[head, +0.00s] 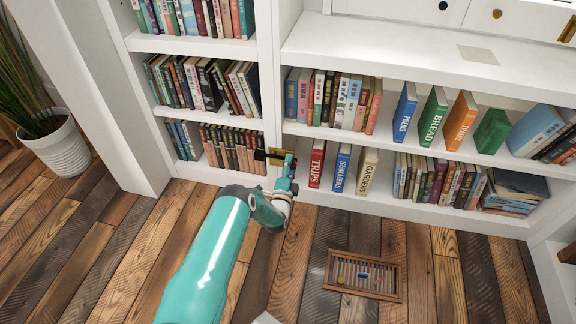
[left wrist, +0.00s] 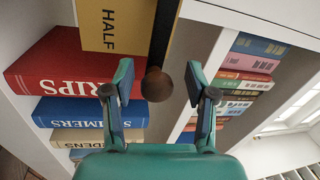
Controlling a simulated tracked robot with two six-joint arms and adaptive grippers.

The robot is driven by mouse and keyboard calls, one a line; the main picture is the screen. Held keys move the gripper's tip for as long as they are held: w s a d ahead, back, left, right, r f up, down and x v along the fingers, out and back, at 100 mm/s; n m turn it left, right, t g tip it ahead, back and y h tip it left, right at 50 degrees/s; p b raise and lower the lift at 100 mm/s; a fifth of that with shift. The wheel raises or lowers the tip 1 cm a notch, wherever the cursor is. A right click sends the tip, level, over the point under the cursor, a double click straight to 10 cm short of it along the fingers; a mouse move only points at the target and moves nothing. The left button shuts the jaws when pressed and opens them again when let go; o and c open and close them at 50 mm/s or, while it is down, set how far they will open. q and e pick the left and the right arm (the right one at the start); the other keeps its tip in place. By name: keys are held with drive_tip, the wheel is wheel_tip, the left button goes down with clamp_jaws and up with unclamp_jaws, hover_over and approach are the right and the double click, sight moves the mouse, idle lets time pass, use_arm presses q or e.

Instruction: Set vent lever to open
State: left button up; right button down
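The lever's round brown knob (left wrist: 157,84) shows in the left wrist view at the end of a dark slot or strip (left wrist: 165,30). Beside it is a yellow plate (left wrist: 110,22) lettered HALF; no other setting label is readable. My left gripper (left wrist: 158,92) is open, with one finger on each side of the knob and visible gaps to it. In the head view my left gripper (head: 287,167) is at the shelf upright between the two bookcases and largely hides the lever. My right gripper is not in view.
Books stand close by, including a red TRIPS book (head: 316,163) and a blue SUMMERS book (head: 341,168). A slatted floor grille (head: 384,287) lies on the plank floor. A potted plant (head: 62,146) stands at the left. The floor in front is otherwise mostly clear.

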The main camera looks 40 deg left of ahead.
use_arm(q)
drive_tip(key=shift+d, duration=0.1)
drive_tip(key=shift+s+d+f, duration=0.2)
drive_tip(key=shift+s+d, duration=0.05)
drive_tip(key=shift+s, duration=0.15)
drive_tip(key=v, duration=1.1)
